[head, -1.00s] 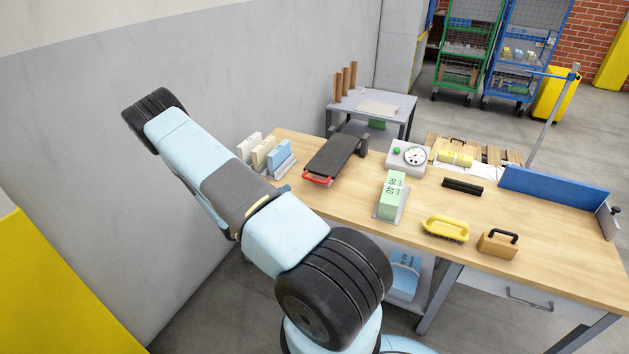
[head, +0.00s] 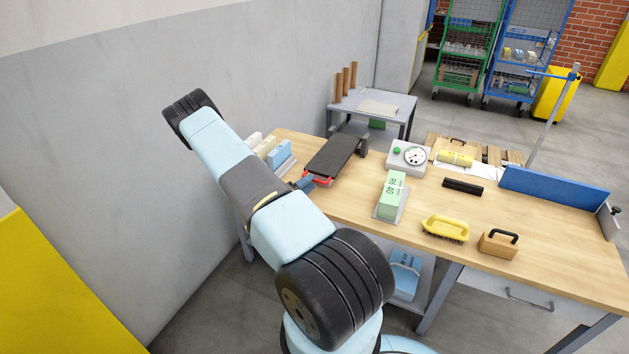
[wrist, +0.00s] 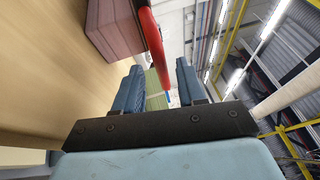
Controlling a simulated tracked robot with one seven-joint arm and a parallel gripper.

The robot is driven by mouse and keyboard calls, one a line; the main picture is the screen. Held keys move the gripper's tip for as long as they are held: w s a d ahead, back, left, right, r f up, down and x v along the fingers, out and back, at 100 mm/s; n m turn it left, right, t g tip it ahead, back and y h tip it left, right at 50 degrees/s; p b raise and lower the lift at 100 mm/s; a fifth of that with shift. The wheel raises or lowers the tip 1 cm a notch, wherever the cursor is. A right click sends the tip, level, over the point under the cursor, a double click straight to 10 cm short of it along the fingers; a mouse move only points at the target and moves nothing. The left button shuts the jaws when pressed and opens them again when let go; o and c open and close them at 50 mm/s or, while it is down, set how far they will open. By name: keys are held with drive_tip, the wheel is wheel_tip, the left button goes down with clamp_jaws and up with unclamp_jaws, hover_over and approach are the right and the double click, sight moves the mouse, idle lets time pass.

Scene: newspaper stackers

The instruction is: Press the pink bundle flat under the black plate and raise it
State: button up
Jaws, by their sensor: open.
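The black plate (head: 333,153) lies on the bench in the head view, with a red handle (head: 323,181) at its near end. The pink bundle (wrist: 117,27) shows only in the wrist view, at the upper left beside the red handle (wrist: 150,38); in the head view it is hidden. My gripper (wrist: 160,78) is open, its two blue fingers apart, and the red bar runs to the space between or just beyond them. I cannot tell whether they touch it. In the head view my gripper (head: 305,184) is at the handle's left, partly hidden by my arm.
Blue and pale bundles (head: 279,153) stand left of the plate. A green bundle (head: 392,193) stands to its right, and a dial scale (head: 409,157) behind. A yellow brush (head: 446,228) and a wooden block with a black handle (head: 498,243) are further right.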

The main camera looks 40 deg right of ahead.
drive_tip(key=shift+d+r, duration=0.15)
drive_tip(key=shift+d, duration=0.65)
drive_tip(key=shift+d+r, duration=0.1)
drive_tip(key=shift+d, duration=0.7)
drive_tip(key=shift+c, duration=0.3)
clamp_jaws()
